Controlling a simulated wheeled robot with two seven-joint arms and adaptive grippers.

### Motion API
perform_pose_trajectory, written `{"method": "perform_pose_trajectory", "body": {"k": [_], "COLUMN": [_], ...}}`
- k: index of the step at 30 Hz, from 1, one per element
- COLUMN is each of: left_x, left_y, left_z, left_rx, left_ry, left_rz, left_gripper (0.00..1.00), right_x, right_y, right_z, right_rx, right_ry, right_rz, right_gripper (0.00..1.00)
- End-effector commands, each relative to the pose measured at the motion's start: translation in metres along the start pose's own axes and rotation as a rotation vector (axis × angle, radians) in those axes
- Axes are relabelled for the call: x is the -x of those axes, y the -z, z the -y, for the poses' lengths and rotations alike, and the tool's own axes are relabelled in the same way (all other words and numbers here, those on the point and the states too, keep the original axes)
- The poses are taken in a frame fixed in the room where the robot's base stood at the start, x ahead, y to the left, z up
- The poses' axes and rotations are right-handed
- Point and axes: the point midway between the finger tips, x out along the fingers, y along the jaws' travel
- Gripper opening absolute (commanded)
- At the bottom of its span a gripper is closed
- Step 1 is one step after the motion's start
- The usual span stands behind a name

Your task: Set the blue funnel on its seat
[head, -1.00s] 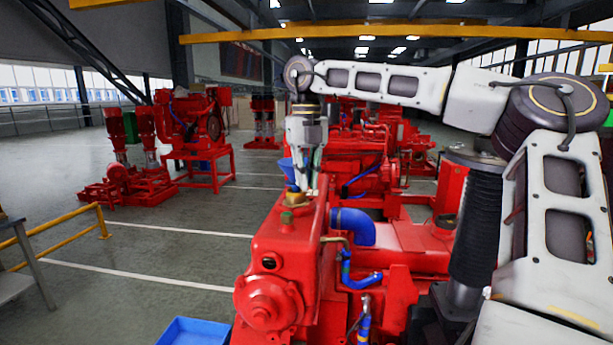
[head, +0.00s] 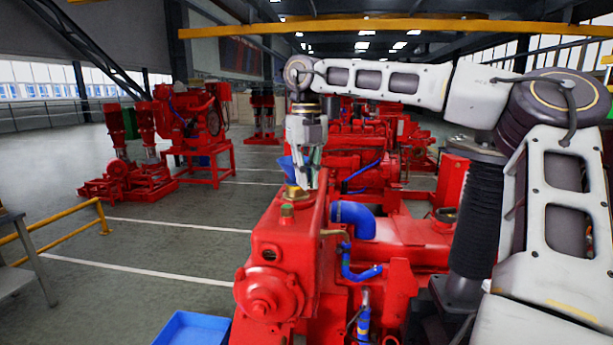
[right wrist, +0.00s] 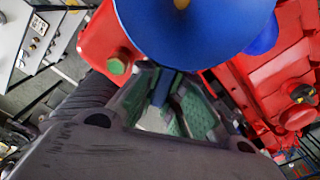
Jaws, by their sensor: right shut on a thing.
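The blue funnel (head: 286,166) is at the tip of my right gripper (head: 305,180), just above the brass-coloured filler neck (head: 294,192) on top of the red engine. My right gripper is shut on the funnel and points down. In the right wrist view the funnel's wide bowl (right wrist: 195,35) fills the top, and its blue stem runs between the green-padded fingers (right wrist: 172,105). A small yellowish spot shows through the bowl's middle. The gripper partly hides the funnel in the head view, and I cannot tell whether the stem touches the neck. My left gripper is not in view.
A hex-topped plug (head: 287,210) stands on the red engine (head: 275,245) just in front of the neck. A blue tray (head: 192,329) is at the bottom. Open floor lies to the left.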

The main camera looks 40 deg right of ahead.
Motion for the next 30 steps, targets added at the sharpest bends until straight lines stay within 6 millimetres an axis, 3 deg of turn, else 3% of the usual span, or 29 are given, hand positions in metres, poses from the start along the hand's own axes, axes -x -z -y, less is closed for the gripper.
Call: {"method": "perform_pose_trajectory", "body": {"k": [22,23,24,28,30], "left_x": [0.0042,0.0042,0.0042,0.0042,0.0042], "left_y": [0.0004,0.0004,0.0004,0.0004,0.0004], "left_z": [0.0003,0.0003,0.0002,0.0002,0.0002], "left_rx": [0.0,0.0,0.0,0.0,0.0], "left_ry": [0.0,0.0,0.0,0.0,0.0], "left_rz": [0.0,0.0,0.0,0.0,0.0], "left_gripper": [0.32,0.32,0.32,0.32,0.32], "right_x": [0.0002,0.0002,0.0002,0.0002,0.0001], "right_y": [-0.0002,-0.0002,-0.0002,-0.0001,-0.0001], "right_z": [-0.0003,-0.0003,-0.0003,-0.0003,-0.0003], "right_rx": [0.0,0.0,0.0,0.0,0.0], "right_ry": [0.0,0.0,0.0,0.0,0.0], "right_rz": [0.0,0.0,0.0,0.0,0.0], "right_gripper": [0.0,0.12,0.17,0.34,0.34]}}
